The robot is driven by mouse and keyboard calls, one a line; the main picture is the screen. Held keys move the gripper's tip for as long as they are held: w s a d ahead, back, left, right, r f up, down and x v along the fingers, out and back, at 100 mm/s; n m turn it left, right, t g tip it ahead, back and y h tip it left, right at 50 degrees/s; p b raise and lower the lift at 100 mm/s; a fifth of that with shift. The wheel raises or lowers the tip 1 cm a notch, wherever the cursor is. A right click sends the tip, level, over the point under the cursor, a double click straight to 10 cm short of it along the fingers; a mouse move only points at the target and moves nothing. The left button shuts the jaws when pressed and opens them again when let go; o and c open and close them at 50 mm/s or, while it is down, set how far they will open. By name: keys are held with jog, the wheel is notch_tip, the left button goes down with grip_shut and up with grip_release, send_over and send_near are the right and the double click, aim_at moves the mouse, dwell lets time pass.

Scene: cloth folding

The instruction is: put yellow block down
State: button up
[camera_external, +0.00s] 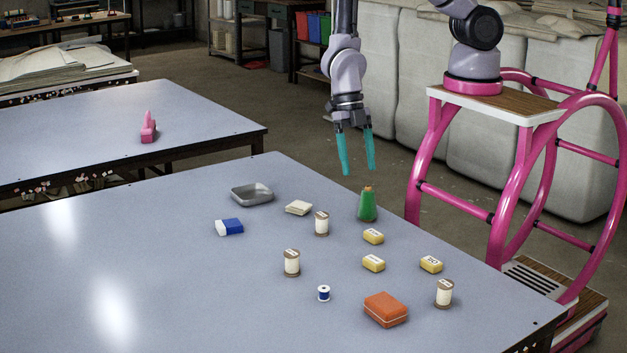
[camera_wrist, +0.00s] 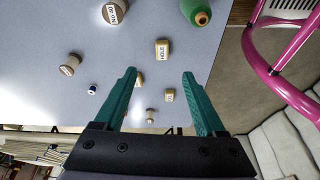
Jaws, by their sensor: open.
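Three small yellow blocks with dark lettering rest on the grey-blue table (camera_external: 200,290): one far block (camera_external: 373,236), one nearer block (camera_external: 373,263) and one to the right (camera_external: 431,264). I cannot tell which one the task means. My gripper (camera_external: 359,172) is open and empty, high above the table's far right edge, fingers pointing down. In the wrist view, my teal fingers (camera_wrist: 160,72) are spread apart with nothing between them. A block marked HOLE (camera_wrist: 162,49) and another block (camera_wrist: 169,95) lie below, apart from the fingers.
A green bottle (camera_external: 367,206) stands close to the far block. The table's left is clear.

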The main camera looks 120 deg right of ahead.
jog(key=n+y, duration=0.1)
jog(key=n, duration=0.1)
send_near(374, 232)
jog(key=x, duration=0.2)
jog(key=shift+a+f, duration=0.15)
jog(key=shift+f, duration=0.15)
jog(key=shift+x, duration=2.95)
jog(key=shift+w, duration=0.1)
grip_shut()
